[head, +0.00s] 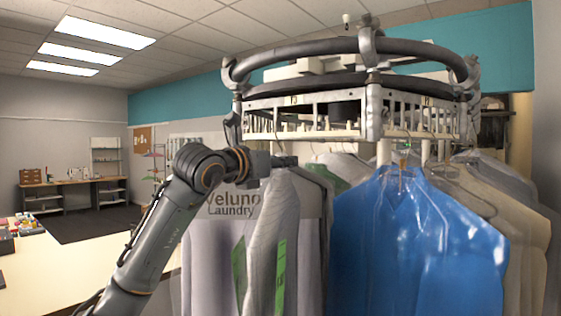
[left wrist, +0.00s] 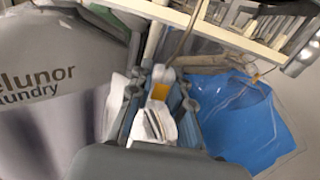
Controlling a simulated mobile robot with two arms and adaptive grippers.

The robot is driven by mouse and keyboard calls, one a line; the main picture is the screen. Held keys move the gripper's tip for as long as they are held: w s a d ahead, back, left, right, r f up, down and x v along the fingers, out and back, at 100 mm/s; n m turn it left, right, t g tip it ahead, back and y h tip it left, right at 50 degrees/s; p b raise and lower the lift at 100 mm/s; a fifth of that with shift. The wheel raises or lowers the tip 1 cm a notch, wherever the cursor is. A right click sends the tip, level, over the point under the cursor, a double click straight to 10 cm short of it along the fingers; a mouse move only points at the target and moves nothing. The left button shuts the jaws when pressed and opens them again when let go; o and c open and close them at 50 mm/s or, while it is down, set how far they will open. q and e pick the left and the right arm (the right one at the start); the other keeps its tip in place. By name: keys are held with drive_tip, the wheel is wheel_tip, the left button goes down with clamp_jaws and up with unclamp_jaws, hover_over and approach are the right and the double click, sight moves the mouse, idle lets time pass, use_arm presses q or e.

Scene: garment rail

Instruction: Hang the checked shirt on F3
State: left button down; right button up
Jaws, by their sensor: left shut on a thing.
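My left gripper (head: 284,161) reaches in from the left, just below the rail's slotted rim. It is shut on the hanger of a pale grey garment (head: 272,225), which hangs below it with a green strip on its front. I take this for the checked shirt, though the check pattern is too fine to make out. The round rail (head: 375,100) carries small labels that I cannot read clearly, so F3 is not certain. My right gripper is not in view.
A blue shirt in clear wrap (head: 415,245) hangs right of the gripper. A grey "Velunor Laundry" cover (head: 222,260) hangs to the left, close to the held garment. More garments crowd the right side (head: 520,220). A pale counter (head: 40,265) stands at left.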

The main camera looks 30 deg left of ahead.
sight(294, 188)
use_arm(q)
drive_tip(key=shift+w+d+p, duration=0.15)
drive_tip(key=shift+w+p, duration=1.1)
drive_tip(key=shift+w, duration=1.2)
drive_tip(key=shift+f+b, duration=1.25)
drive_tip(key=shift+f, duration=0.05)
drive_tip(key=c, duration=1.1)
unclamp_jaws()
drive_tip(key=shift+c, duration=0.2)
drive_tip(key=shift+f, duration=0.1)
drive_tip(key=shift+s, duration=0.1)
drive_tip(key=s, duration=1.2)
drive_tip(key=shift+a, duration=0.4)
